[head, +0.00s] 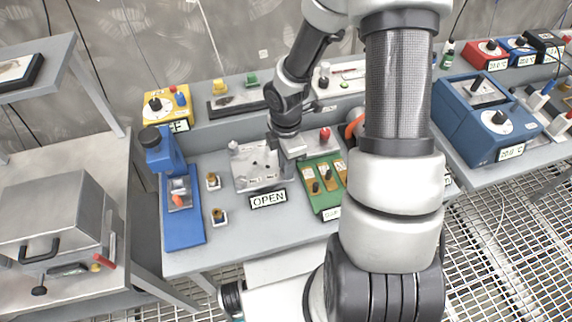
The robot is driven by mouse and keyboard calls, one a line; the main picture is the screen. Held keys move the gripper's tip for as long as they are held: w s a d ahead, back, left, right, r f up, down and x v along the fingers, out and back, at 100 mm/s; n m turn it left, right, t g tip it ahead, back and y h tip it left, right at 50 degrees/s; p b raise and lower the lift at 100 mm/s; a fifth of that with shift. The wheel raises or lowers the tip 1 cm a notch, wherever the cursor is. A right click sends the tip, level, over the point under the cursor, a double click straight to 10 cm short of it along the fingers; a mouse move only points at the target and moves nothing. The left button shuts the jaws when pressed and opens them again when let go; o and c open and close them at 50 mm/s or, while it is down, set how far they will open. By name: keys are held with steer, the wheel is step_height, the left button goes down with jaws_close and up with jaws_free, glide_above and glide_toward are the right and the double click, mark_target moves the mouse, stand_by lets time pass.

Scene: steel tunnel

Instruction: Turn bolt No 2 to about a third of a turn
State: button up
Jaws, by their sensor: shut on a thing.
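A grey metal plate (247,181) with small dark marks and labels lies in the middle of the bench. Its label numbers are too small to read, so I cannot tell which place is No 2. My gripper (284,154) points down at the plate's right side, low and close to its surface. It is shut on what looks like a bolt there. The gripper body hides most of that bolt and its turn angle. A small bolt-like knob (233,146) stands at the plate's upper left corner, apart from the gripper.
A sign reading OPEN (268,199) is in front of the plate. A green board (322,196) with several levers sits close on the right. A blue press-like device (181,195) and two small brass pieces are left. My arm covers the bench's right part.

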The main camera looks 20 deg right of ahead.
steer(key=m+b, duration=0.1)
steer(key=m, duration=0.3)
steer(key=shift+m, duration=0.3)
steer(key=m+b, duration=0.1)
steer(key=m, duration=0.2)
steer(key=shift+m, duration=0.3)
steer(key=m+b, duration=0.2)
steer(key=m, duration=0.2)
steer(key=shift+m+b, duration=0.5)
steer(key=shift+m, duration=1.6)
steer(key=o, duration=1)
steer(key=shift+s, duration=0.1)
steer(key=shift+o, duration=0.2)
steer(key=shift+r, duration=0.1)
